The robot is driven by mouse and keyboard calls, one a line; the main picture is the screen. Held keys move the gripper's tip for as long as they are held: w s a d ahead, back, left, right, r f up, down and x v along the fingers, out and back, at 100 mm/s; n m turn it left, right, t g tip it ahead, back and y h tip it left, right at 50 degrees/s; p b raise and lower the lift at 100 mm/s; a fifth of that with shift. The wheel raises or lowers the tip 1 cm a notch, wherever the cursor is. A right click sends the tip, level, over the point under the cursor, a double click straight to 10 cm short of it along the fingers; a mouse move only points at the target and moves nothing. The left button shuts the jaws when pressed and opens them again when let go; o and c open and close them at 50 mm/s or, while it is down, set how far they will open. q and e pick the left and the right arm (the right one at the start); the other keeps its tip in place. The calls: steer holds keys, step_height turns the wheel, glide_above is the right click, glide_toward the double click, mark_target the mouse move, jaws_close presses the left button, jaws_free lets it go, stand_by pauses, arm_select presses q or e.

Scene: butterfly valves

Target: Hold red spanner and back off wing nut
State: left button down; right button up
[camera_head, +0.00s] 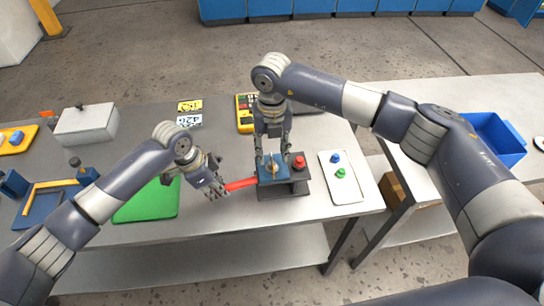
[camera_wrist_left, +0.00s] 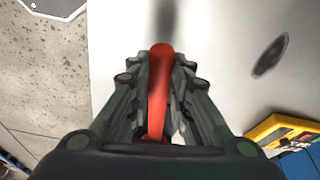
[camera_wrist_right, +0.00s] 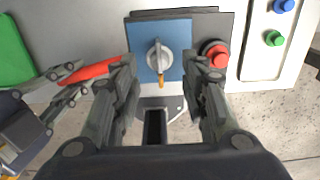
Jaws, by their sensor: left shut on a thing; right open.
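The red spanner (camera_head: 241,184) lies level at the left of a dark block with a blue plate (camera_wrist_right: 143,75); it also shows in the left wrist view (camera_wrist_left: 158,92) and right wrist view (camera_wrist_right: 88,71). My left gripper (camera_head: 222,187) is shut on its handle. The spanner's right end is hidden behind a finger of my right gripper. The wing nut (camera_wrist_right: 158,57), grey with an orange-yellow tip, sits upright on the blue plate. My right gripper (camera_wrist_right: 163,68) is open above it, one finger on each side, with visible gaps between fingers and nut.
A red button (camera_wrist_right: 216,56) sits on the block close to the right finger. A white panel (camera_head: 340,188) with blue and green knobs lies further right. A green mat (camera_head: 148,203) lies left of my left gripper.

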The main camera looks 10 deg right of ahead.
mark_target(272, 161)
steer(key=shift+f, duration=1.65)
